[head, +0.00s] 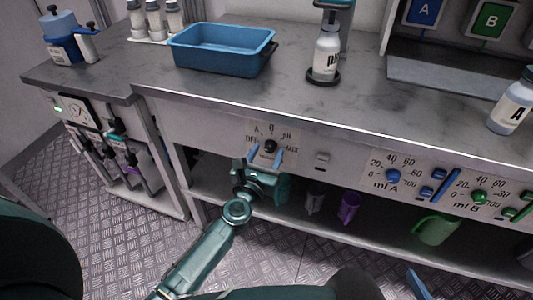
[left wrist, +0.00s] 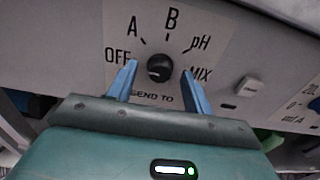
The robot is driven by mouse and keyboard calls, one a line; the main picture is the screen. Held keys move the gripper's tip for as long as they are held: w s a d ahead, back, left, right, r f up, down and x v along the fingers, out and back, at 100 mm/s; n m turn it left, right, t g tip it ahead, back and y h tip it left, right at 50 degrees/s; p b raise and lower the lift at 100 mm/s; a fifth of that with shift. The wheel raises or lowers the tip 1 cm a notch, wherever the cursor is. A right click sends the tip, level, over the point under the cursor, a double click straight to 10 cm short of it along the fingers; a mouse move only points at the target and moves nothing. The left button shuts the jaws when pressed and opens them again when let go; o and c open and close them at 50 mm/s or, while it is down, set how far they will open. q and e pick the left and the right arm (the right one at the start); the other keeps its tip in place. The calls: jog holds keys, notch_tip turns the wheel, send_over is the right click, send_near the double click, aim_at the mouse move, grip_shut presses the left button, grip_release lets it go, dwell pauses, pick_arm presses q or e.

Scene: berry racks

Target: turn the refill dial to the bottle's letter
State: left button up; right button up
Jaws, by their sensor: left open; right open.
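The refill dial (head: 270,146) is a black knob on the counter's front panel; the left wrist view also shows the dial (left wrist: 160,68), ringed by OFF, A, B, pH and MIX, with SEND TO below. Which mark it points to is unclear. My left gripper (head: 265,157) is open, its blue fingers on either side of the dial, apart from it in the left wrist view (left wrist: 160,82). A white bottle (head: 326,60) with a label that seems to read pH stands upright on a black round base. Of my right gripper, only a blue finger (head: 418,284) shows at the bottom edge.
A bottle lettered A (head: 511,105) stands on the counter at right. A blue tray (head: 222,60) is at back left. Blue and green ml dials (head: 393,175) sit right of the refill dial. Cups and a green jug (head: 436,230) are on the shelf below.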

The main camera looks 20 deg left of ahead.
pick_arm(q)
jog(key=shift+w, duration=0.15)
jog(key=shift+c, duration=0.3)
jog(key=c, duration=0.9)
